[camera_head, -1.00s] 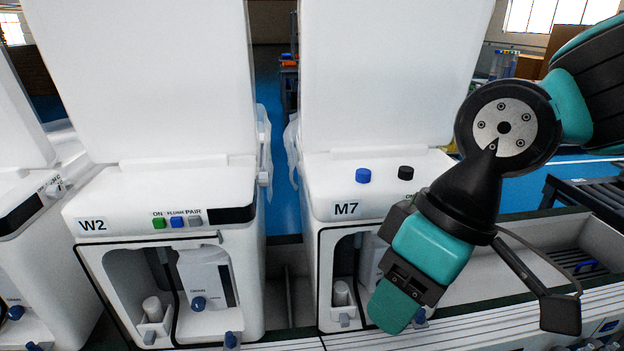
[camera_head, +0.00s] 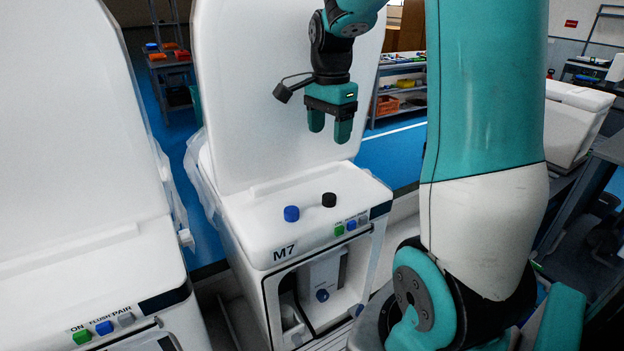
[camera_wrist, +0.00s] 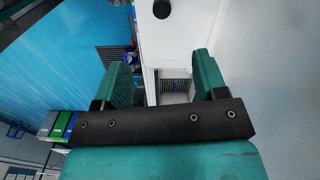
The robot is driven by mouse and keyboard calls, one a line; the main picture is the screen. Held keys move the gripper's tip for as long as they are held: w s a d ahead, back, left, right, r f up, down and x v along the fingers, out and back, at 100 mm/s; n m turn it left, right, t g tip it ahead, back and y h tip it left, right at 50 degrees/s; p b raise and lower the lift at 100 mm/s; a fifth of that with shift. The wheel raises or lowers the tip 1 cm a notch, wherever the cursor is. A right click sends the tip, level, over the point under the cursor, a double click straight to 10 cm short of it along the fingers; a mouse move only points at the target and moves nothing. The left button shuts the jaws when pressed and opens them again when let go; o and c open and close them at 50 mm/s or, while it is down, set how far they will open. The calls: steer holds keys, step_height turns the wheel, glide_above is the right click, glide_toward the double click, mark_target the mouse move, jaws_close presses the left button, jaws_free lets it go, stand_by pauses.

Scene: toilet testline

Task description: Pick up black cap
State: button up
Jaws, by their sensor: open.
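The black cap (camera_head: 329,200) stands on the white top of the unit marked M7 (camera_head: 300,225), to the right of a blue cap (camera_head: 291,213). My gripper (camera_head: 330,127) is open and empty, pointing down above the black cap with a clear gap between them. In the wrist view, a dark round cap, which looks like the black cap (camera_wrist: 161,9), shows at the top edge. It lies beyond the open fingers of my gripper (camera_wrist: 162,72). Nothing is between the fingers.
The raised white lid (camera_head: 240,110) stands behind the M7 top. Green, blue and grey buttons (camera_head: 351,224) sit at its front right. A unit with ON, FLUSH and PAIR buttons (camera_head: 104,328) stands at the left.

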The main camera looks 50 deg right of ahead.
steer(key=p, duration=0.2)
glide_above(330, 197)
steer(key=f, duration=0.7)
steer(key=d+f, duration=0.1)
steer(key=f, duration=0.3)
steer(key=shift+s+f, duration=0.25)
steer(key=shift+w+a+f, duration=0.1)
steer(key=shift+a+f, duration=0.15)
steer(key=f, duration=0.1)
steer(key=f+p, duration=0.2)
steer(key=f, duration=0.1)
steer(key=shift+w+a+f, duration=0.1)
steer(key=shift+w+a, duration=0.2)
steer(key=shift+f, duration=0.35)
steer(key=shift+d, duration=0.1)
steer(key=shift+c, duration=0.5)
steer(key=shift+s+d, duration=0.1)
steer(key=shift+s, duration=0.05)
steer(key=c, duration=0.9)
